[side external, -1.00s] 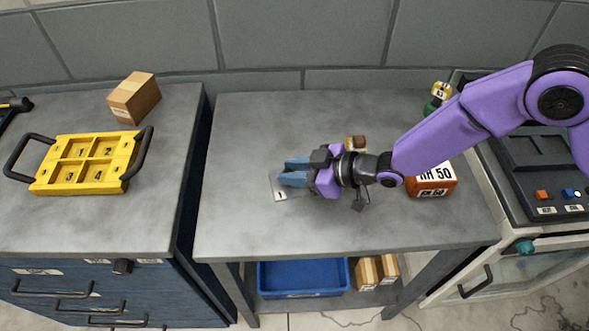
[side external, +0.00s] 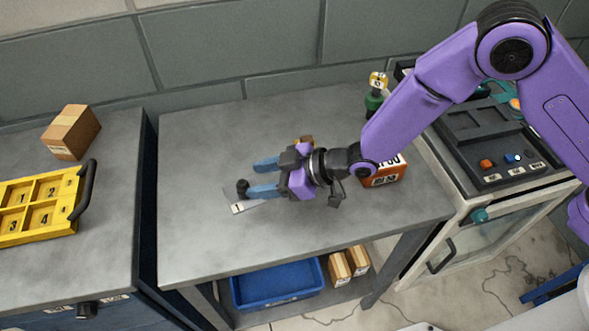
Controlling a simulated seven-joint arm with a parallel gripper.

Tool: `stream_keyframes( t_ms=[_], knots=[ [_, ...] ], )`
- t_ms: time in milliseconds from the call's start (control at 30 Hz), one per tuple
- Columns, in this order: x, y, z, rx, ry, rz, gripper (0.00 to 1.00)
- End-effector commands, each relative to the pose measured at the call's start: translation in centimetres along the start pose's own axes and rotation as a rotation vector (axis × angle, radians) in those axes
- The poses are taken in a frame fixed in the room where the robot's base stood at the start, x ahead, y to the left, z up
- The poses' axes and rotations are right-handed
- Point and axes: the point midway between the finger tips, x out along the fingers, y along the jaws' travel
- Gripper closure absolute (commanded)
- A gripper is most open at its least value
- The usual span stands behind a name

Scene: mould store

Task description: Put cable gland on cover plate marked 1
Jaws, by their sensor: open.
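The cover plate (side external: 254,205) is a thin grey plate flat on the middle table, with a white label reading 1 at its front left corner. A small dark piece (side external: 242,187), seemingly the cable gland, stands on or just above the plate; exact contact cannot be told. My gripper (side external: 252,178) reaches in from the right with its two blue fingers spread apart. The dark piece shows at the tip of the nearer finger, and I cannot tell if they touch. My gripper hides part of the plate.
An orange labelled box (side external: 385,173) and a green bottle (side external: 374,101) with a yellow top stand to the right. A small brown object (side external: 307,140) is partly behind my gripper. A yellow numbered tray (side external: 72,212) and cardboard box (side external: 71,132) are on the left bench. The table's front is clear.

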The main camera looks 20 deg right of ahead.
Motion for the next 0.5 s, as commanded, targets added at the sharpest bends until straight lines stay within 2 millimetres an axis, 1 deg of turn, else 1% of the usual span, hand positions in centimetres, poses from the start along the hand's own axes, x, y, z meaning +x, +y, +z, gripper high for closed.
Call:
stream_keyframes(
  t_ms=[33, 200, 400, 500],
  knots=[
    [-1.0, 0.1, 0.0, 0.000, -0.001, 0.001, 0.47],
    [-3.8, 0.1, -0.1, 0.000, 0.000, 0.002, 0.47],
    [-6.6, 0.0, 0.0, 0.000, 0.000, 0.001, 0.47],
    [-7.4, 0.0, 0.0, 0.000, 0.000, 0.001, 0.47]
  ],
)
